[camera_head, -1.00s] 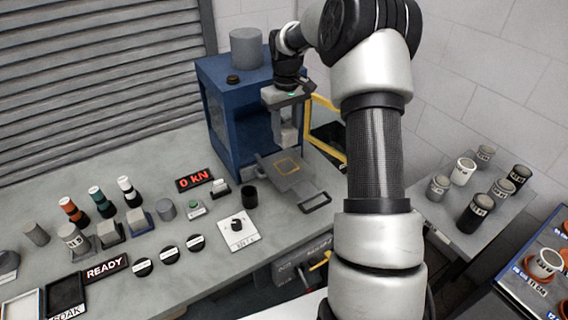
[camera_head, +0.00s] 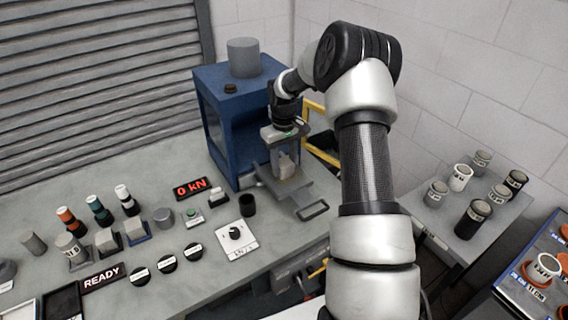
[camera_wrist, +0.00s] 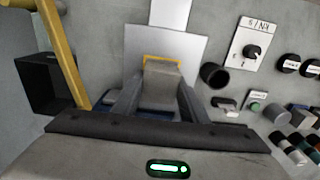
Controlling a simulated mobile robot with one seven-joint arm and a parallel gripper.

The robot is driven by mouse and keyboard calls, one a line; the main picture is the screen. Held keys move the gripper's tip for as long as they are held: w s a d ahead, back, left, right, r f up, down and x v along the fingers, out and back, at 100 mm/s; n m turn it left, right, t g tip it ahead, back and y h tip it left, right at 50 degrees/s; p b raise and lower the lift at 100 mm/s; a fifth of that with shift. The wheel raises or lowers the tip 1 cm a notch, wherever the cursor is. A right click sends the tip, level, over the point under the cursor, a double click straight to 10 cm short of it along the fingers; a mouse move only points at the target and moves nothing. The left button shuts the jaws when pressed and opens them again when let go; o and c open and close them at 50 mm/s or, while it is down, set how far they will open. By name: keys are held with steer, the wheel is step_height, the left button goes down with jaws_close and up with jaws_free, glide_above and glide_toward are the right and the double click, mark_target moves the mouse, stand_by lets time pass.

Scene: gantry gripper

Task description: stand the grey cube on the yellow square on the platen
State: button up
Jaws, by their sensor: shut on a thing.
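My gripper (camera_head: 284,160) points down inside the front of the blue press and is shut on the grey cube (camera_wrist: 162,88). In the wrist view the fingers flank the cube on both sides. The cube also shows between the fingers in the head view (camera_head: 286,170). The grey platen (camera_wrist: 190,52) lies under it. The yellow square (camera_wrist: 162,57) shows as a thin outline along the cube's far edge; the rest is hidden behind the cube. I cannot tell whether the cube touches the platen.
The blue press (camera_head: 218,125) stands close behind my gripper. Its yellow-framed door (camera_head: 320,150) is open at the right. A black cup (camera_head: 248,204), a knob panel (camera_head: 236,238) and the 0 kN display (camera_head: 190,187) stand left of the platen. Several cylinders stand on the right side table.

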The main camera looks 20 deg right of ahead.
steer(key=shift+f, duration=0.2)
steer(key=o, duration=1.3)
steer(key=shift+r, duration=0.1)
